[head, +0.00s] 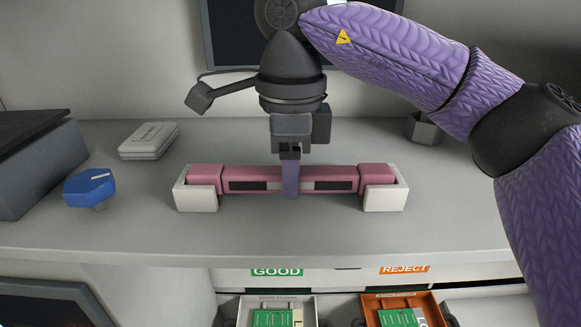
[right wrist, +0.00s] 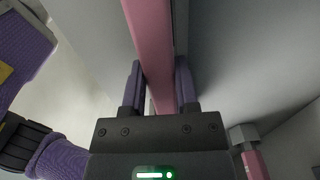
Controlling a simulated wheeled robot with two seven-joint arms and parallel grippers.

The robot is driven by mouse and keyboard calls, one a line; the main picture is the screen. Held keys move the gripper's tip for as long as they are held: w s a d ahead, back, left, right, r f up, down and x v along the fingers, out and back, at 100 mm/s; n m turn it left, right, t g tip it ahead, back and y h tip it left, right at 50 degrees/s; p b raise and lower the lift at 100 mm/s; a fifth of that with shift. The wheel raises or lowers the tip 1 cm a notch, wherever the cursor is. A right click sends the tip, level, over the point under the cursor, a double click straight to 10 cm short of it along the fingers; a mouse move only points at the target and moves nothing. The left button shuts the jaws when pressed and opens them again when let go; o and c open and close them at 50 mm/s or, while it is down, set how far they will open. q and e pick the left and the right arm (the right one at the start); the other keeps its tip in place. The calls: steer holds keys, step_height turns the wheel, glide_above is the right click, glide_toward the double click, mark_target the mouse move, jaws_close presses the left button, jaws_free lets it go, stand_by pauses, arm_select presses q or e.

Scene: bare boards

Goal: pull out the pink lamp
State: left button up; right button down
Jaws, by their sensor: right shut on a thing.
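The pink lamp (head: 335,179) is a long horizontal bar with dark panels on its front. Its two ends sit in white end holders, the left one (head: 196,198) and the right one (head: 386,199), on the grey bench. My right gripper (head: 290,182) comes down from above and is shut on the middle of the lamp. In the right wrist view the pink bar (right wrist: 150,50) runs between the two purple fingers. The lamp's underside is hidden. My left gripper is not in view.
A blue knob-like object (head: 90,188) and a white box (head: 149,140) stand to the left on the bench (head: 300,235). A dark hexagonal cup (head: 425,129) is at the back right. Below the front edge are a GOOD tray (head: 305,305) and an orange REJECT tray (head: 433,308).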

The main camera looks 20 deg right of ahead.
steer(key=shift+r+p, duration=3.5)
steer(key=shift+r, duration=0.3)
